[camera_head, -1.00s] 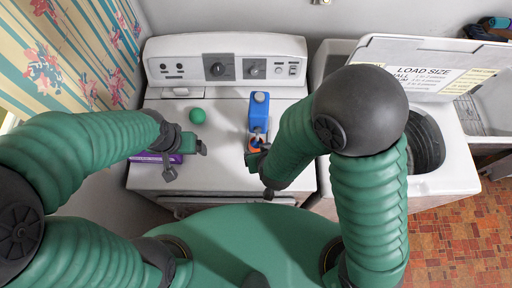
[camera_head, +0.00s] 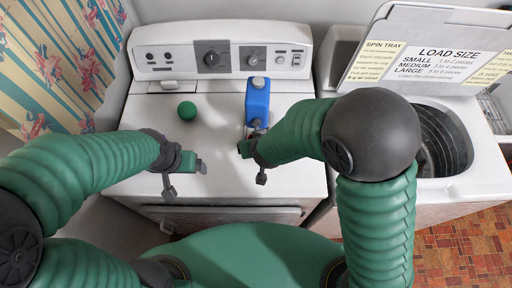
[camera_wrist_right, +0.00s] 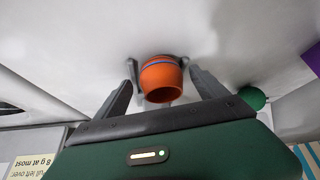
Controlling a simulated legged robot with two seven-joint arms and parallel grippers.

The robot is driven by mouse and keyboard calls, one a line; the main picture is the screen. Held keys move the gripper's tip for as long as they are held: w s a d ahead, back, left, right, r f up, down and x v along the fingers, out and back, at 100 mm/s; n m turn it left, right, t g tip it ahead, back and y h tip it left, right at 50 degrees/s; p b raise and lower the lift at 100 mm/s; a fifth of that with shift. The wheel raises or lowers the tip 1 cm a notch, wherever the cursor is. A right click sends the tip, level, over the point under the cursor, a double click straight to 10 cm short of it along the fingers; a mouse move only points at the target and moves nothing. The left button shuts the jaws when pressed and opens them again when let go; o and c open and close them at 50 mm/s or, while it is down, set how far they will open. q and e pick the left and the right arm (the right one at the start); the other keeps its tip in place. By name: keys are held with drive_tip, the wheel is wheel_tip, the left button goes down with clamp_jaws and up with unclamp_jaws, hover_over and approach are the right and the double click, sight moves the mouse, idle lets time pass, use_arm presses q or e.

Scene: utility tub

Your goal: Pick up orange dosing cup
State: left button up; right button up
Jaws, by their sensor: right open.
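The orange dosing cup (camera_wrist_right: 160,80), with a blue band near one end, shows in the right wrist view between the two fingers of my right gripper (camera_wrist_right: 160,68). The fingers are apart on either side of it; I cannot tell whether they touch it. In the head view my right gripper (camera_head: 251,163) is open above the front of the white machine top, and the cup is hidden there. My left gripper (camera_head: 186,177) is open and empty at the left front of the machine.
The open washer tub (camera_head: 443,140) is at right. A purple thing (camera_wrist_right: 313,58) shows at the wrist view's edge.

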drive_tip(key=shift+w, duration=0.1)
drive_tip(key=shift+a, duration=0.25)
drive_tip(key=c, duration=0.6)
drive_tip(key=shift+d, duration=0.1)
drive_tip(key=c, duration=0.8)
drive_tip(key=shift+c, duration=0.2)
